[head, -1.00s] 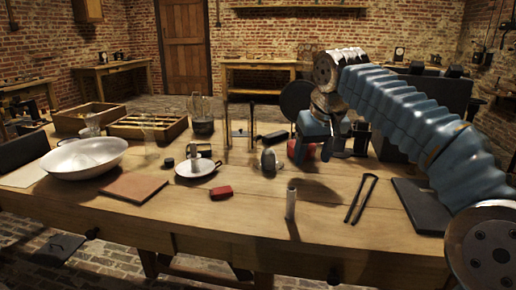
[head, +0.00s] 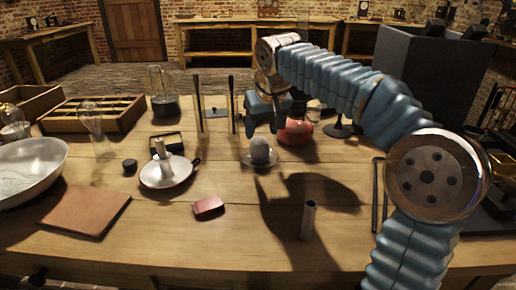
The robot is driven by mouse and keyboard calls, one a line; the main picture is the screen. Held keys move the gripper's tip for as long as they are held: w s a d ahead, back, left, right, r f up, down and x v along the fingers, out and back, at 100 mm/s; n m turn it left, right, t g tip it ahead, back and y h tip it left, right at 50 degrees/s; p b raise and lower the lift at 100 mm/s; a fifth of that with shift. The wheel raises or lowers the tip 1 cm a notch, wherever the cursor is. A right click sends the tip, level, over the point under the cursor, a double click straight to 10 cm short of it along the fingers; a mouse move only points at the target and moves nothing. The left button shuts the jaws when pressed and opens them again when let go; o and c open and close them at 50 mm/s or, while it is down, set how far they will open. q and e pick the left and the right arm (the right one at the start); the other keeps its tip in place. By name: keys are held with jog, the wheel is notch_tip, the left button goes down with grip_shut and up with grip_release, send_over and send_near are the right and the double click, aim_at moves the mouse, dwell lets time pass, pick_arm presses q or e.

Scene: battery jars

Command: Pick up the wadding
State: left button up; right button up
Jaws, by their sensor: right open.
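A grey rounded lump (head: 261,151), which may be the wadding, sits upright on a small shallow dish (head: 259,162) near the middle of the table. My right gripper (head: 268,122) points down just behind and above the lump in the picture. Its jaws are open and apart from the lump, with nothing seen between them. My left gripper is out of view.
A red rounded vessel (head: 296,131) stands right of my right gripper. Two upright rods (head: 232,104) stand to its left. A candlestick dish (head: 167,172), a red block (head: 208,206) and a metal tube (head: 308,220) stand nearer on the table (head: 200,250).

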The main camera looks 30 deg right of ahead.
aim_at(259, 139)
jog(key=x, duration=0.6)
jog(key=shift+s+a+f, duration=0.15)
jog(key=shift+s+f, duration=0.05)
jog(key=shift+f, duration=0.15)
jog(key=c, duration=0.8)
jog(key=shift+r, duration=0.55)
jog(key=s+a+r, duration=0.7)
jog(key=s+r, duration=0.5)
jog(key=shift+a+b, duration=0.2)
jog(key=shift+b, duration=0.25)
jog(key=o, duration=0.6)
jog(key=c, duration=0.4)
jog(key=shift+w+a, duration=0.1)
